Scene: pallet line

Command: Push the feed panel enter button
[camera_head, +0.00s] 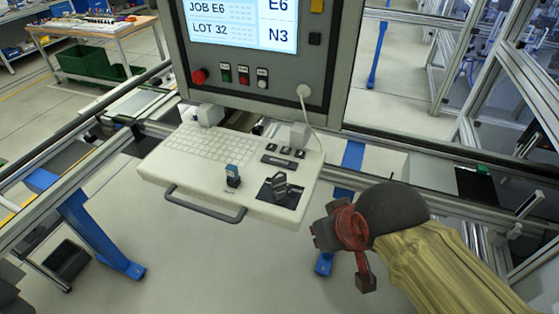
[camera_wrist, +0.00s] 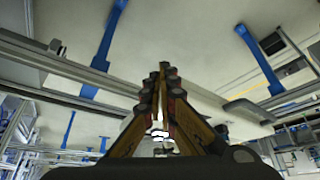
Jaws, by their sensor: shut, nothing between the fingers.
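The control panel (camera_head: 258,102) with a lit screen (camera_head: 235,22) stands at the top of the head view. A keyboard shelf (camera_head: 160,174) juts out below the panel. My gripper (camera_head: 323,234) is right of the shelf's front corner, apart from the buttons. In the wrist view its fingers (camera_wrist: 163,72) are shut and empty.
A grey handle (camera_head: 205,210) sticks out in front. A white cable (camera_head: 308,112) hangs from the panel to the shelf. Metal rails (camera_head: 75,145) run either side.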

